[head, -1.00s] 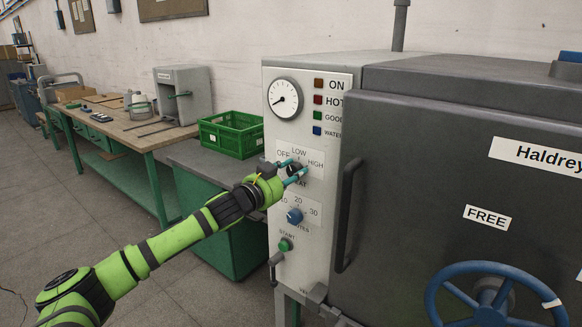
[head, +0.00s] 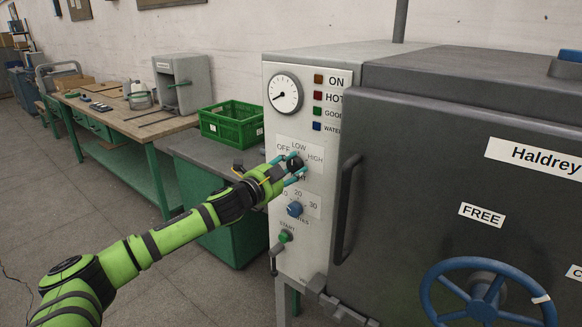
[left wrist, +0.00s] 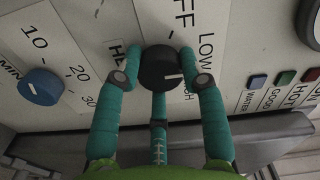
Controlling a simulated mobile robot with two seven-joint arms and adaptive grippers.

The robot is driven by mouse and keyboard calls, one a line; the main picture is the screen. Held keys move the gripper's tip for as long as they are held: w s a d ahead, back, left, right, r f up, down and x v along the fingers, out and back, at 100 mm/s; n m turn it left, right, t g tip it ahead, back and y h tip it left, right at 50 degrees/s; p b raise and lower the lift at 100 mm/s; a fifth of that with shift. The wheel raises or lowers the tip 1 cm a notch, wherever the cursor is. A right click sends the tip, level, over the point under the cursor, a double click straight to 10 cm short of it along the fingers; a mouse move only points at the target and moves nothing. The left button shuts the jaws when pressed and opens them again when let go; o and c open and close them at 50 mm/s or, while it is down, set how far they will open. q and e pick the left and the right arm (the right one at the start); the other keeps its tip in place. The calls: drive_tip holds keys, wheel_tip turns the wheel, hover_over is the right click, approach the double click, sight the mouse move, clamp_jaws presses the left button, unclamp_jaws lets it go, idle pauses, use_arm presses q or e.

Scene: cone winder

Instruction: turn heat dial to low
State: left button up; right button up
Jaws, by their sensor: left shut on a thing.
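The black heat dial (head: 295,164) is on the white control panel, with OFF, LOW and HIGH printed around it. It also shows in the left wrist view (left wrist: 160,68), where its white mark points to the right, roughly toward LOW and a little to the HIGH side. My left gripper (head: 292,170) is shut on the dial, with its teal fingers on either side of the knob. The fingers show closely in the left wrist view (left wrist: 160,82) and partly cover the HIGH and HEAT lettering. My right gripper is not in view.
The blue minutes dial (head: 295,209) and green start button (head: 286,236) sit below. A dark door with a handle (head: 347,210) and blue handwheel (head: 488,295) stands to the right. A green crate (head: 232,122) rests on the bench to the left.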

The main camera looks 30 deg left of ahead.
use_arm(q)
drive_tip(key=o, duration=1.2)
drive_tip(key=shift+c, duration=0.2)
drive_tip(key=shift+s+a+f, duration=0.1)
drive_tip(key=shift+s+f, duration=0.05)
drive_tip(key=shift+s, duration=0.4)
drive_tip(key=s, duration=1)
drive_tip(key=shift+s+a, duration=0.35)
drive_tip(key=shift+s, duration=0.05)
drive_tip(key=shift+r, duration=0.2)
